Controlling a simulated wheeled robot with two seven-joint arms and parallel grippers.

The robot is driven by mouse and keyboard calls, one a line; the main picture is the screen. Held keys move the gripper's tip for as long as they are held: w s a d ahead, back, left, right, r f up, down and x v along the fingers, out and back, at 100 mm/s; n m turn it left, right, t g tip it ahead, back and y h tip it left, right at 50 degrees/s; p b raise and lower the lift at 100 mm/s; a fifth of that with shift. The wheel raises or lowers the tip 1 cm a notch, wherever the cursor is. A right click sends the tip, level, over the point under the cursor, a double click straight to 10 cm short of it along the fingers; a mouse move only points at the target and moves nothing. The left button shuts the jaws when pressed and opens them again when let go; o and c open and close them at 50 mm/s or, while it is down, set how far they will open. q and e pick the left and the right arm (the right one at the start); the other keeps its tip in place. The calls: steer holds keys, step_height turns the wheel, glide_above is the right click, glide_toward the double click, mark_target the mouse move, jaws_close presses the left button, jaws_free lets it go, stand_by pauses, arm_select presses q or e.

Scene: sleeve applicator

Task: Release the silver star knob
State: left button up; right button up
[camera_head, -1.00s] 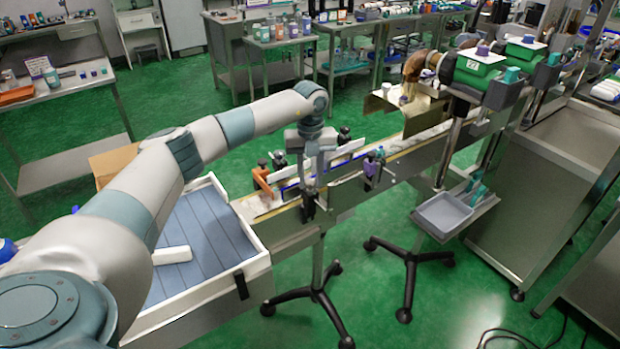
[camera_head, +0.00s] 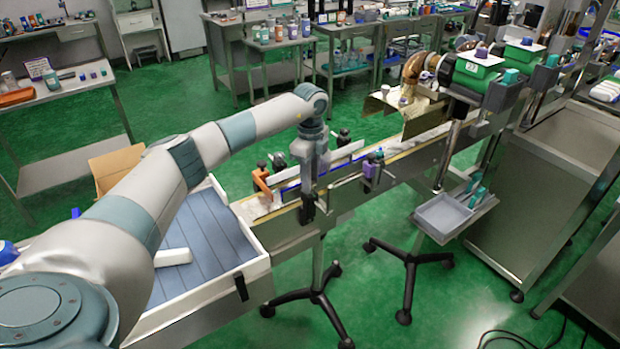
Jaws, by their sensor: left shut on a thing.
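My left gripper (camera_head: 308,208) points down at the near side of the conveyor (camera_head: 340,195), by its front guide rail. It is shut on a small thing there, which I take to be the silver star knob. The knob is hidden by the fingers and too small to make out. A purple part with a black clamp (camera_head: 371,166) sits on the rail to the right of the gripper. An orange bracket (camera_head: 262,182) with a black knob stands to its left. My right gripper is not in view.
A white-rimmed tray table (camera_head: 258,268) with a blue-grey slatted bed joins the conveyor's left end. A small grey tray (camera_head: 443,216) hangs at the right. Black wheeled stand feet (camera_head: 320,295) are below. Green floor is open in front.

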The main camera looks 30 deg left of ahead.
arm_select(q)
steer(key=n, duration=0.3)
steer(key=shift+w+a+r+n+p, duration=0.1)
steer(key=shift+r+n+p, duration=0.1)
steer(key=shift+n+p, duration=0.5)
steer(key=shift+n, duration=1.5)
steer(key=o, duration=1)
steer(key=shift+f, duration=0.1)
steer(key=shift+o, duration=0.2)
steer(key=shift+r+b, duration=0.3)
steer(key=shift+r, duration=0.25)
step_height(320, 180, up, 16)
steer(key=b, duration=0.4)
steer(key=shift+r, duration=0.15)
